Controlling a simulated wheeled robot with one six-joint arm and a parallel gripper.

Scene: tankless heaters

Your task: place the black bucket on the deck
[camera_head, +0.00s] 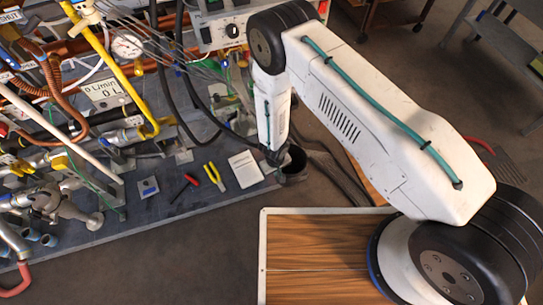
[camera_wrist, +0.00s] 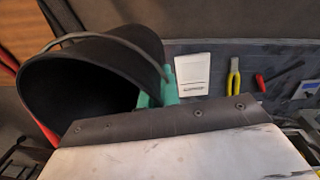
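The black bucket (camera_head: 294,164) is at the right front corner of the grey workbench in the head view, with its open mouth facing up. In the wrist view the bucket (camera_wrist: 85,85) fills the left side, its dark inside and curved handle showing. My gripper (camera_head: 272,154) is at the bucket's left rim. Its green fingertips (camera_wrist: 160,88) meet the rim in the wrist view and appear shut on it. Whether the bucket's base touches anything is hidden. The wooden deck (camera_head: 315,245) with a pale frame lies in front, beside my arm's base, and its visible part is empty.
The grey workbench (camera_head: 150,222) holds a white booklet (camera_head: 245,169), yellow pliers (camera_head: 215,177) and a red screwdriver (camera_head: 185,187). Pipes, hoses and gauges crowd its left and back. Dark floor lies between bench and deck. A metal cart (camera_head: 500,55) stands at the far right.

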